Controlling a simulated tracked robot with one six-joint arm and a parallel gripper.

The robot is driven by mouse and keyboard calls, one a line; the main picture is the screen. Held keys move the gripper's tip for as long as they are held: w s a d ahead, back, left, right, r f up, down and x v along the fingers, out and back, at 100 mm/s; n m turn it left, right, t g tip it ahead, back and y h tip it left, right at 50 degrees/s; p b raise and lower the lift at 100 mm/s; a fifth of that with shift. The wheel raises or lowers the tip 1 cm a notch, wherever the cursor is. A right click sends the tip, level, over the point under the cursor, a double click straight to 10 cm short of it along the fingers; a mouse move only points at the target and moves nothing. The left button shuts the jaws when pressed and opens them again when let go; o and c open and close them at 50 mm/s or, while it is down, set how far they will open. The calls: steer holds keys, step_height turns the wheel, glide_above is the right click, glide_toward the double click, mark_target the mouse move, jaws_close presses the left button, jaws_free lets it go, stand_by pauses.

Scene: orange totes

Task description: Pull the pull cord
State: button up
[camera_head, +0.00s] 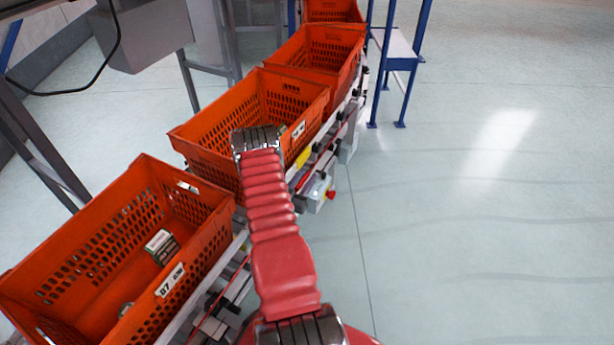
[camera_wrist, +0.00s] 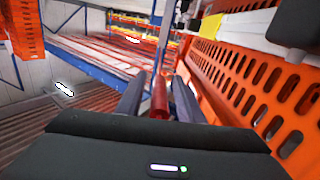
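In the wrist view, a red cylinder-shaped handle (camera_wrist: 159,98) stands between the two dark fingers of my gripper (camera_wrist: 160,92). A thin grey line (camera_wrist: 165,35) rises from above it to the top edge and looks like the pull cord. The fingers flank the handle, with a narrow gap showing on the left; contact on the right is unclear. In the head view, my red arm reaches over the line of totes, and my gripper and the cord are hidden behind it.
An orange tote wall (camera_wrist: 250,85) is close on the right in the wrist view. In the head view, orange totes (camera_head: 205,185) line a conveyor on the left; the nearest one holds small boxes. A box with a red button (camera_head: 319,190) sits on the conveyor's side. The floor at right is clear.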

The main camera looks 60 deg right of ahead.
steer(key=shift+d, duration=0.85)
steer(key=shift+c, duration=0.2)
jaws_close()
